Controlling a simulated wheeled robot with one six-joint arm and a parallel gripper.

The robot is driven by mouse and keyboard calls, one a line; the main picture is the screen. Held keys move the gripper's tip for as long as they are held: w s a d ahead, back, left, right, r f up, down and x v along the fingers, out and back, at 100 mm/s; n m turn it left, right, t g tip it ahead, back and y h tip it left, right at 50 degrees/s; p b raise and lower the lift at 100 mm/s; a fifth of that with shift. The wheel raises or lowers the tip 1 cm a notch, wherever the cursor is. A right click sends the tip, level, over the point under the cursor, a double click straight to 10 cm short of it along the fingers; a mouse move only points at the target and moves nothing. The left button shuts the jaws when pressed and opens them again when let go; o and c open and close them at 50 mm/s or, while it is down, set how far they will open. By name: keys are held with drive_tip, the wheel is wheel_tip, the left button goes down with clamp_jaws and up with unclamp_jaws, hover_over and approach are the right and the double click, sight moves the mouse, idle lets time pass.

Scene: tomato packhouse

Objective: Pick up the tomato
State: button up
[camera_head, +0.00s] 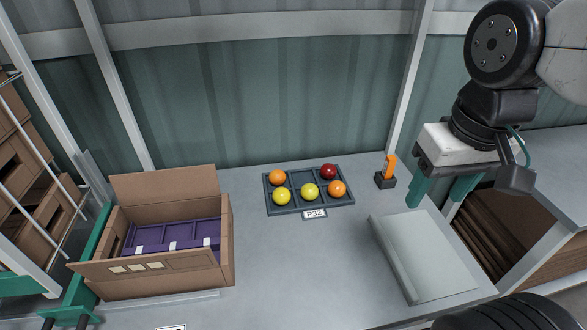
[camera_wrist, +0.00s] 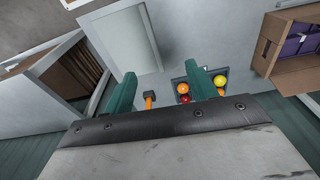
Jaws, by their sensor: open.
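Several tomatoes sit in separate compartments of a dark tray (camera_head: 283,211) on the table, in the head view. The back row has an orange tomato (camera_head: 277,177) at left and a dark red tomato (camera_head: 328,172) at right. The front row has a yellow tomato (camera_head: 282,197), another yellow tomato (camera_head: 309,191) and an orange tomato (camera_head: 337,188). My gripper (camera_head: 442,192) is open and empty, raised to the right of the tray. In the wrist view, its green fingers (camera_wrist: 162,90) stand apart, and one partly hides the tray.
An orange-handled item in a black stand (camera_head: 386,181) is between tray and gripper. A pale flat slab (camera_head: 424,256) lies at front right. An open cardboard box (camera_head: 228,240) with a purple insert (camera_head: 165,236) is at left. The table in front of the tray is clear.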

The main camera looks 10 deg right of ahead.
drive_tip(key=w+m, duration=0.3)
drive_tip(key=w, duration=0.7)
drive_tip(key=m+g, duration=0.1)
drive_tip(key=m, duration=0.6)
hover_over(330, 165)
drive_tip(key=f, duration=1.6)
drive_tip(key=shift+s+f, duration=0.4)
drive_tip(key=f, duration=0.3)
drive_tip(key=shift+w+a+f+m, duration=0.1)
drive_tip(key=shift+w+f+m, duration=0.2)
drive_tip(key=shift+w+m, duration=0.1)
wheel_tip(330, 165, down, 5)
drive_tip(key=shift+f, duration=0.2)
drive_tip(key=c, duration=0.5)
